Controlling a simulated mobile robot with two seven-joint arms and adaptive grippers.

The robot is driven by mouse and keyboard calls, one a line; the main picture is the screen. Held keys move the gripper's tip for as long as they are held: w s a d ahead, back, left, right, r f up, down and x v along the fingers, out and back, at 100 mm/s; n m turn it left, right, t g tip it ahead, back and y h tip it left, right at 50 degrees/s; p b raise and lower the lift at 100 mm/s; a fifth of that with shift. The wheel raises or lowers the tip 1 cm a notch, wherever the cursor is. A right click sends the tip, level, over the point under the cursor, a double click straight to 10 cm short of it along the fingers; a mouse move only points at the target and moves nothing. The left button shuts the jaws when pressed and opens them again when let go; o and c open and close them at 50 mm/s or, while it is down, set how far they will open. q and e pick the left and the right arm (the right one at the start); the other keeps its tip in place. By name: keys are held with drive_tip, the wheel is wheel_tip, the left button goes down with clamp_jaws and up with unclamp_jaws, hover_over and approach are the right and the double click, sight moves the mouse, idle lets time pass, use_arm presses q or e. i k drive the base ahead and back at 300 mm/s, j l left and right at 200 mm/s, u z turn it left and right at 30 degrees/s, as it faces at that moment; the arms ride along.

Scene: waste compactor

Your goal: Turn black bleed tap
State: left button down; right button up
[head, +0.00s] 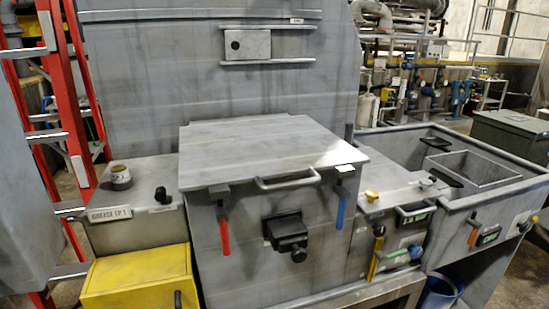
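Several black fittings show in the head view, and I cannot tell for certain which is the bleed tap. A small black knob (161,195) stands upright on the grey left box, just right of a tan-topped round pot (121,177). A black block-shaped fitting (287,232) with a round black knob (298,256) below it is on the front of the central grey box (240,272). A black lever (446,177) lies by the open bin at right. Neither of my grippers is in view.
The central box has a lid (260,150) with a bar handle (288,180). A red lever (224,236) and a blue lever (341,211) hang on its front. A yellow box (140,280) stands front left; a red ladder (68,90) is behind. A sink-like bin (480,168) is right.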

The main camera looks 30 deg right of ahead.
sight(379, 230)
drive_tip(key=k+j+z, duration=0.2)
drive_tip(key=k+z, duration=0.65)
drive_tip(key=i+j, duration=0.05)
drive_tip(key=i, duration=0.05)
